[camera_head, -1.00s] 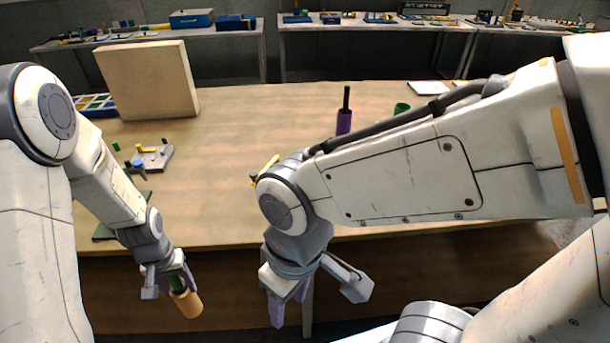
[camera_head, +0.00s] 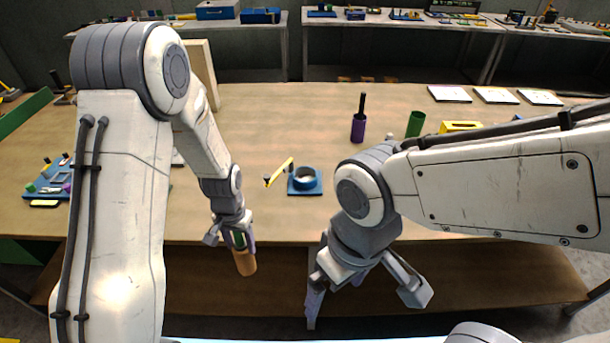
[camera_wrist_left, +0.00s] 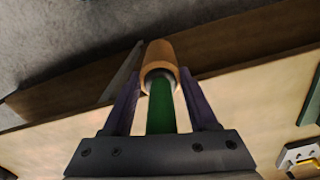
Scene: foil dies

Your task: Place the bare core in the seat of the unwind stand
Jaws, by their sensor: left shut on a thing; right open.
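My left gripper (camera_head: 240,243) is shut on the green part of a green-and-tan core (camera_head: 245,262). The core's tan tube points down and out past the fingertips, in front of the table's front edge. In the left wrist view the green part (camera_wrist_left: 164,108) lies between the fingers, with the tan tube (camera_wrist_left: 160,58) beyond. A blue base with a round ring seat (camera_head: 305,180) and a yellow arm (camera_head: 281,171), apparently the unwind stand, is on the table, right of and beyond my left gripper. The seat looks empty. My right gripper (camera_head: 315,298) is open, low before the table.
A purple cylinder with a black rod (camera_head: 358,127) and a green cylinder (camera_head: 415,124) stand behind my right arm. A yellow block (camera_head: 460,126) and white plates (camera_head: 449,94) lie at right. A blue tray (camera_head: 47,187) is at left.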

